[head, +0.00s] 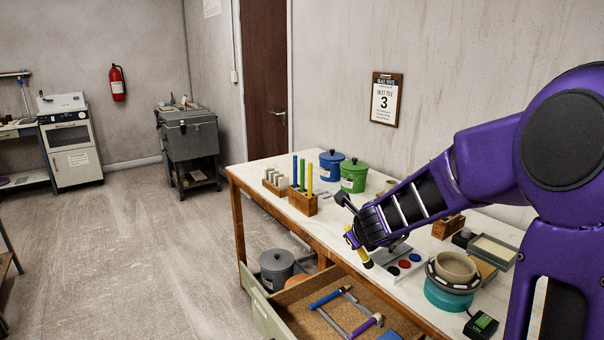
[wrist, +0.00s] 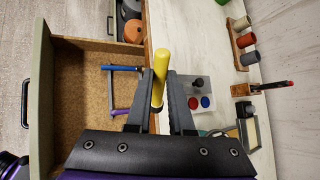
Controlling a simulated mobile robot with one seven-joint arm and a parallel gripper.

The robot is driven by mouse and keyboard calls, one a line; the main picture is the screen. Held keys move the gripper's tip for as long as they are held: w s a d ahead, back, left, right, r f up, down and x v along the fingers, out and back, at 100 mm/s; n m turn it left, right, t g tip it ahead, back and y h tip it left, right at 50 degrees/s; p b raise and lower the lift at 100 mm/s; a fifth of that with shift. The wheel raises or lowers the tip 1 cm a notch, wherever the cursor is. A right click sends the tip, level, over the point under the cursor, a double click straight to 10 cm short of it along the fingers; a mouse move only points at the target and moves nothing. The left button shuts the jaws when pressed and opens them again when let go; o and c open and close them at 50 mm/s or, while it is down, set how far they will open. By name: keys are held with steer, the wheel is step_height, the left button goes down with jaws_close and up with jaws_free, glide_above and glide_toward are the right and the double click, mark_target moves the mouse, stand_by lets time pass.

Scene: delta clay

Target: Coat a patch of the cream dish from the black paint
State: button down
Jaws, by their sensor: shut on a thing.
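My gripper (head: 357,243) is shut on a yellow-handled tool (wrist: 160,72), held above the front edge of the table beside the open drawer. The tool's working end is not clear in either view. The paint tray (head: 392,257) lies on the table just right of my gripper, with black, red and blue spots. In the wrist view the tray (wrist: 184,82) shows to the right of the jaws, with its red and blue spots clear. A tan-cream round dish (head: 457,265) sits on a turquoise turntable (head: 450,297), farther right and apart from my gripper.
The open drawer (head: 262,312) juts out below the table, holding blue- and purple-handled tools. Blue (head: 331,166) and green (head: 354,174) pots and a wooden block of coloured sticks (head: 303,202) stand at the left. A grey-rimmed tray (head: 493,250) lies behind the dish.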

steer(key=s+d+r+m+y+p, duration=0.1)
steer(key=s+d+r+p, duration=0.1)
steer(key=d+r, duration=0.8)
steer(key=s+d+r+m+y+p, duration=0.1)
steer(key=s+d+r+m+p, duration=0.15)
steer(key=d, duration=1.35)
steer(key=shift+s+f+n, duration=0.15)
steer(key=shift+f+n, duration=0.3)
steer(key=shift+f, duration=1.5)
steer(key=shift+a, duration=0.1)
